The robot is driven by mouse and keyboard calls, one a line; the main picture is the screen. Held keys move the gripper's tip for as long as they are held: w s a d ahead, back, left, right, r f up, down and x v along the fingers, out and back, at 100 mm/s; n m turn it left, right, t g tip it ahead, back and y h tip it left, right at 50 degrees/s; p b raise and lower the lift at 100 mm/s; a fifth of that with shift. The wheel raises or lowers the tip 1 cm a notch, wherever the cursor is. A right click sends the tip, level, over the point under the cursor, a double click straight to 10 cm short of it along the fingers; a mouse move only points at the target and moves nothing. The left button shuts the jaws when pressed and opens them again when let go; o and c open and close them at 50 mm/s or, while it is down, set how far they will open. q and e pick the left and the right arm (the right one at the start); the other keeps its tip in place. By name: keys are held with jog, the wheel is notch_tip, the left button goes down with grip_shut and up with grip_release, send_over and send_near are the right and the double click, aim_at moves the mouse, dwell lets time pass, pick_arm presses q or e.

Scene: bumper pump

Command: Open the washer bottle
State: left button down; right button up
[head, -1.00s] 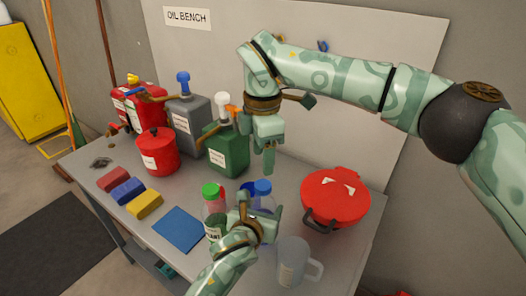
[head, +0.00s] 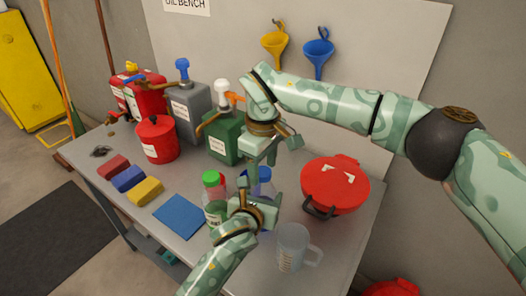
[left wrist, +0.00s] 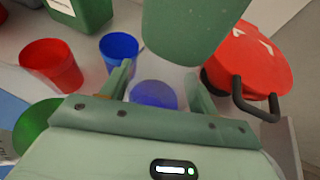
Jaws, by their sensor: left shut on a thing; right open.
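A clear bottle with a blue cap (head: 264,174) stands on the bench and is partly hidden by my grippers. I take it for the washer bottle, but no label on it is readable. My left gripper (head: 258,208) is shut on it from the front. In the left wrist view its blue cap (left wrist: 153,95) shows between the two fingers. My right gripper (head: 262,162) is open and points down just above the blue cap. It holds nothing, and part of it fills the top of the left wrist view (left wrist: 190,25).
A green-capped bottle (head: 213,197) stands close left. A red cup (left wrist: 50,65) and a blue cup (left wrist: 118,48) stand behind. A red lidded pan (head: 336,188) and a clear jug (head: 293,248) stand right. A green can (head: 224,138) stands at the back. A blue cloth (head: 179,216) lies left.

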jog(key=shift+f, duration=0.35)
jog(key=c, duration=1)
